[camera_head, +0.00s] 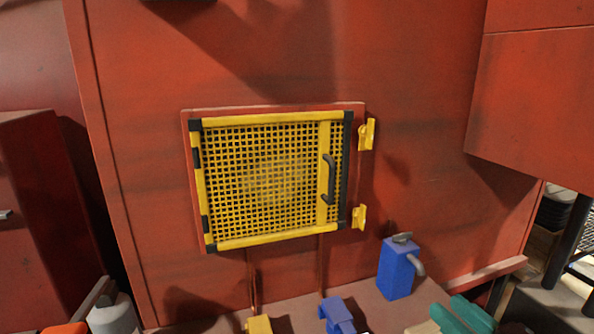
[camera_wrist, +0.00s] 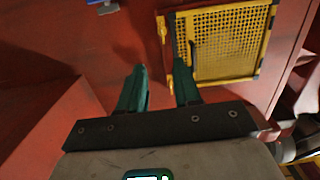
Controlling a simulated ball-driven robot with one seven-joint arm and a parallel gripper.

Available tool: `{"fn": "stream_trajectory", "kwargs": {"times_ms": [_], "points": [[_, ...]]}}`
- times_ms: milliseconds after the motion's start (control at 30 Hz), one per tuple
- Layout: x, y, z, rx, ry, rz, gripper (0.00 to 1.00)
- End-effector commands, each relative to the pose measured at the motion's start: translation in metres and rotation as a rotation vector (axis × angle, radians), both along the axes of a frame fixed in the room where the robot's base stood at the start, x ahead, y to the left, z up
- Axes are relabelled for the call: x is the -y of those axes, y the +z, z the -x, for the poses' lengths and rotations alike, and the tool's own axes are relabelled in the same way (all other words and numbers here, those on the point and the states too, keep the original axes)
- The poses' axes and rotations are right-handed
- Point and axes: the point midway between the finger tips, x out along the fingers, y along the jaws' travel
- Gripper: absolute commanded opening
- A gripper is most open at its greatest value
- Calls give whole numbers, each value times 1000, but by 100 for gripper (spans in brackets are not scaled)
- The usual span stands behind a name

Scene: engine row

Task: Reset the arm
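My gripper (camera_wrist: 160,72) shows in the wrist view as two teal fingers standing apart with nothing between them. It is open and empty. Teal shapes at the bottom right edge of the head view look like the same fingers, partly cut off. The yellow mesh door (camera_head: 265,180) is closed against the red wall in the head view, with a black handle (camera_head: 328,180) on its right side. The door also shows in the wrist view (camera_wrist: 225,42), up and to the right, beyond the right finger. The fingers do not appear to hold the handle.
Two yellow brackets (camera_head: 366,134) sit right of the door. A blue box with a grey lever (camera_head: 397,270) stands below right of it. A smaller blue part (camera_head: 337,316) and a yellow part (camera_head: 258,324) lie at the bottom edge. A red cabinet (camera_head: 535,100) juts out at right.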

Motion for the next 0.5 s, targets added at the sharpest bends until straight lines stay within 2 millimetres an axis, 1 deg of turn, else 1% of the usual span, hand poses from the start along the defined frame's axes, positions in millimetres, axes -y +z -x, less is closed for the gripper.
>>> {"fn": "stream_trajectory", "kwargs": {"times_ms": [267,367,467,500], "points": [[0,-51,11,-176,-14,16,33],[1,-76,20,-266,-23,26,33],[3,-106,33,-375,-37,38,33],[4,-118,40,-423,-44,43,33]]}}
